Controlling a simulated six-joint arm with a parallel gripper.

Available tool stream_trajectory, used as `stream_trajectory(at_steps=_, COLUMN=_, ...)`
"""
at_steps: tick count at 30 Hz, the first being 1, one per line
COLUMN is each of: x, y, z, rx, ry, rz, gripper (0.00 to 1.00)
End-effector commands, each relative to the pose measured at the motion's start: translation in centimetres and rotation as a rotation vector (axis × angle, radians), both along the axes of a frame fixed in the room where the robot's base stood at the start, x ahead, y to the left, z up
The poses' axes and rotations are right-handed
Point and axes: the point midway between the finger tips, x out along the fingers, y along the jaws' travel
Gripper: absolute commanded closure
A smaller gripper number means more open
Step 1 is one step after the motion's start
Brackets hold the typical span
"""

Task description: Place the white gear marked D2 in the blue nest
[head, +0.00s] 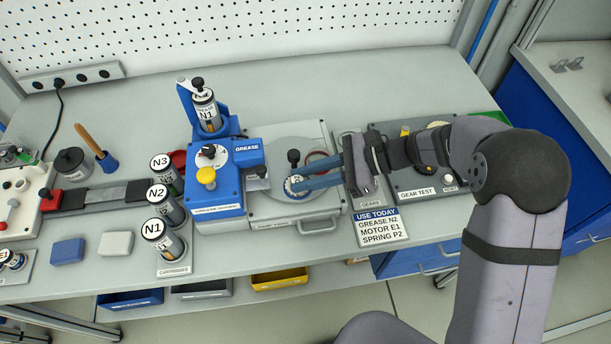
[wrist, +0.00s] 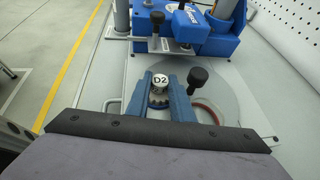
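The white gear marked D2 (wrist: 160,83) stands upright between the two blue fingers of my gripper (wrist: 161,88) in the wrist view. The fingers lie close against both sides of it, with no clear gap. In the head view my gripper (head: 295,186) reaches in from the right, and the gear (head: 296,180) shows at its tips, over the round grey plate (head: 267,168) of the press station. A blue rim shows around the gear there; I cannot tell whether this is the blue nest or whether the gear rests in it. The fingers hide much of that spot.
A black knob (head: 293,157) stands close beside the gear, and a reddish ring (wrist: 205,112) lies on the plate to the right. The blue grease station (head: 215,180) is close by on the left. The gear test box (head: 418,180) is under my arm.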

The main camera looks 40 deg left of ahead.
Motion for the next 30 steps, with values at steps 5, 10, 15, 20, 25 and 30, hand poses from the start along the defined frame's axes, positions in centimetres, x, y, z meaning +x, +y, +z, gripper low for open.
stream_trajectory(at_steps=5, x=0.0, y=0.0, z=0.0, rx=0.0, ry=0.0, rz=0.0, gripper=0.61)
stream_trajectory(at_steps=10, x=0.0, y=0.0, z=0.0, rx=-0.001, ry=0.001, rz=0.0, gripper=0.61)
stream_trajectory(at_steps=15, x=0.0, y=0.0, z=0.3, rx=-0.001, ry=0.001, rz=0.0, gripper=0.61)
stream_trajectory(at_steps=20, x=0.8, y=-0.9, z=0.7, rx=0.002, ry=-0.003, rz=-0.003, gripper=0.61)
stream_trajectory(at_steps=25, x=2.4, y=-3.1, z=1.8, rx=0.003, ry=-0.004, rz=-0.005, gripper=0.61)
stream_trajectory(at_steps=30, x=4.0, y=-5.4, z=3.2, rx=0.001, ry=-0.003, rz=-0.003, gripper=0.61)
